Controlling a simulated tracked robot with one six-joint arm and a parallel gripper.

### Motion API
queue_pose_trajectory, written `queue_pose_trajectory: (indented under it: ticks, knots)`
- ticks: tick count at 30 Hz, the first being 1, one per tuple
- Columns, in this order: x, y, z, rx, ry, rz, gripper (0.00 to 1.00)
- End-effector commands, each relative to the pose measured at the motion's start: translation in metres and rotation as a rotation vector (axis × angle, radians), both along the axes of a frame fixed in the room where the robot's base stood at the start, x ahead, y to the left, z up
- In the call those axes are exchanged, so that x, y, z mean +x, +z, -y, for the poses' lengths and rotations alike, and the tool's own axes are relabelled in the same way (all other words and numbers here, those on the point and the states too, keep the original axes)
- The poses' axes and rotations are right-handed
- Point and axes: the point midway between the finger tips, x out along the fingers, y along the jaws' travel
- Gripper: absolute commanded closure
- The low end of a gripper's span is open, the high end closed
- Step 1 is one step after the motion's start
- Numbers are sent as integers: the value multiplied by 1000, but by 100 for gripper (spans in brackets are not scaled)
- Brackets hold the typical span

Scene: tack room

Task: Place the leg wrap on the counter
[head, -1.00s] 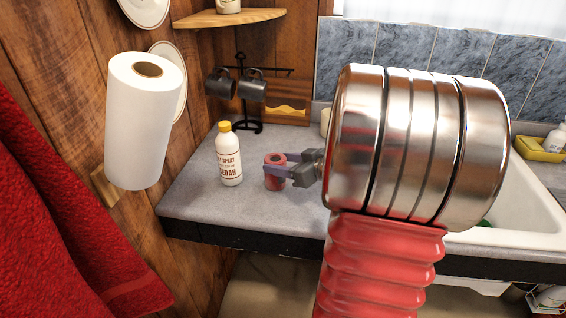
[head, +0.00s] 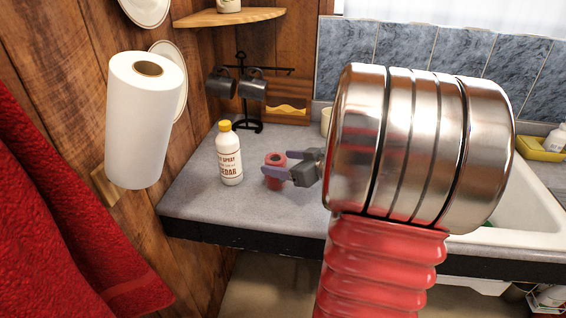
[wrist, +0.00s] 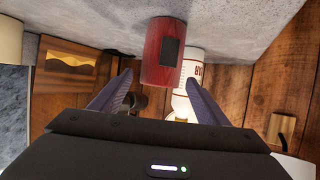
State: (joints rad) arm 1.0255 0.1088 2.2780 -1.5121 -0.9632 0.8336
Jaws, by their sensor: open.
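In the wrist view the leg wrap (wrist: 163,55) rests against the counter surface, between and just beyond the fingertips. My gripper (head: 279,164) is open, its two purple fingers spread at the roll. In the wrist view the fingers (wrist: 160,84) stand apart on either side with no contact visible. My arm hides part of the counter and sink.
A mug rack (head: 244,90) stands behind. A white sink (head: 530,218) lies to the right. A paper towel roll (head: 143,120) hangs at left. The counter's front left is clear.

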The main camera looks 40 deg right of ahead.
Motion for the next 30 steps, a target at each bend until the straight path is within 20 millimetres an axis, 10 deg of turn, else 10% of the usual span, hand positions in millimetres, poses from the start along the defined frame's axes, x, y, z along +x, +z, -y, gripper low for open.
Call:
queue_pose_trajectory:
  ticks: [30]
  knots:
    - [-107,44,7,1,0,0,31]
